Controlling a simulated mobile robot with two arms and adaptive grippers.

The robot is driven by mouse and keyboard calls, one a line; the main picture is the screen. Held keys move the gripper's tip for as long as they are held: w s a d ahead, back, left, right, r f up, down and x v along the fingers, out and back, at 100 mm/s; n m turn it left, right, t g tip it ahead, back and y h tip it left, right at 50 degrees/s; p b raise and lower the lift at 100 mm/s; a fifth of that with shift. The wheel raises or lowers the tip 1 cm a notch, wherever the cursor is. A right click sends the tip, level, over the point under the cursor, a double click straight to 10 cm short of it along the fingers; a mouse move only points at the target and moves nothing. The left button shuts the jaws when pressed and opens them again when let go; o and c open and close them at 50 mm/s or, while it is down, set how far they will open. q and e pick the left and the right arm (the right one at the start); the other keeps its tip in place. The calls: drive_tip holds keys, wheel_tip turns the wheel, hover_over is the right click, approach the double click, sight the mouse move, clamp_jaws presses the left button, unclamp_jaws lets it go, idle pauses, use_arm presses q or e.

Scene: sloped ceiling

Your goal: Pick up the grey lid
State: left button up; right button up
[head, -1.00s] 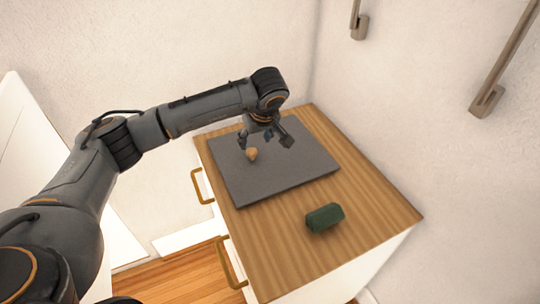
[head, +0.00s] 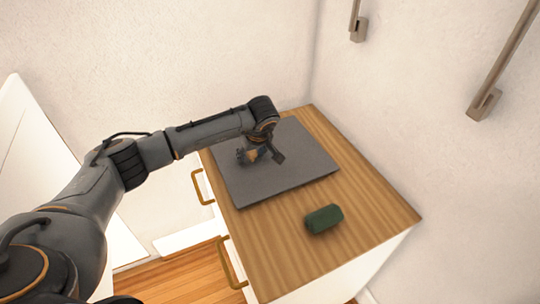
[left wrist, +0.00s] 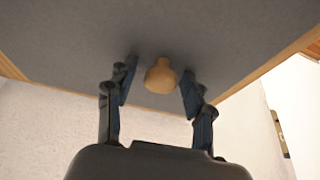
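The grey lid (head: 285,185) is a flat dark grey slab lying on the wooden top of a cabinet. A small tan wooden knob (left wrist: 161,76) stands on it. In the head view the knob (head: 251,156) is partly covered by my fingers. My left gripper (head: 261,157) is low over the lid, around the knob. In the left wrist view its two fingers (left wrist: 159,88) are spread on either side of the knob, with a gap on each side. My right gripper is in neither view.
A dark green cylinder (head: 324,219) lies on the wooden cabinet top (head: 290,238), in front of the lid. Brass handles (head: 230,262) stick out from the cabinet's left face. Walls stand behind and to the right, with metal bars (head: 490,85) on the right wall.

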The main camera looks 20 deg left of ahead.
use_arm(q)
clamp_jaws()
